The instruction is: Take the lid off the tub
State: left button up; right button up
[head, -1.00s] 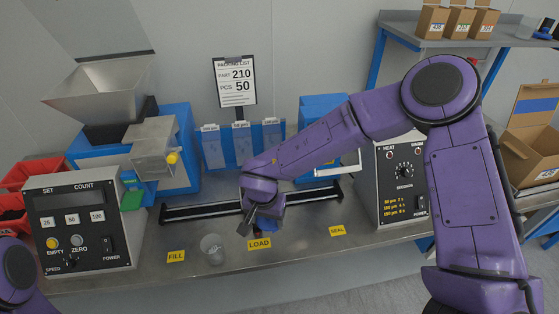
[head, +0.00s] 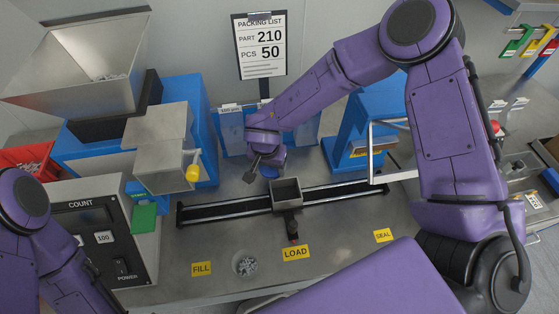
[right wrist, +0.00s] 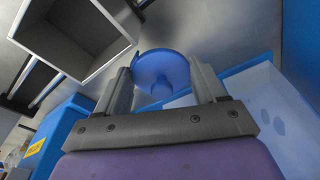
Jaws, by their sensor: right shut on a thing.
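A blue round piece with a short stub, which looks like a lid (right wrist: 160,66), sits between the two grey fingers of my right gripper (right wrist: 165,75). In the head view the right gripper (head: 262,172) holds this blue piece (head: 272,173) just behind the rail, apart from the table. I cannot tell for sure which vessel is the tub. A clear round cup (head: 246,265) with grey pieces in it stands between the FILL and LOAD labels. An open square grey box (head: 286,195) sits on the rail, also upper left in the right wrist view (right wrist: 75,40). My left gripper is out of view.
The black rail (head: 225,209) crosses the table. A blue machine with a hopper (head: 100,75) and a control box (head: 95,235) stand left. A blue sealer with a handle frame (head: 370,150) stands right. Blue pouch bins (head: 233,135) stand behind the gripper. The front strip is mostly clear.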

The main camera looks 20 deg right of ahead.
aim_at(269, 171)
notch_tip(269, 171, down, 4)
jog(key=shift+w+f, duration=0.1)
jog(key=shift+w, duration=0.05)
jog(key=shift+f, duration=0.15)
jog(key=o, duration=0.9)
jog(key=r, duration=0.4)
jog(key=s+r, duration=0.1)
jog(key=r, duration=0.3)
jog(key=a+r, duration=0.1)
jog(key=r, duration=0.3)
jog(key=shift+s+a+r, duration=0.1)
jog(key=shift+s+r, duration=0.05)
jog(key=shift+s, duration=0.1)
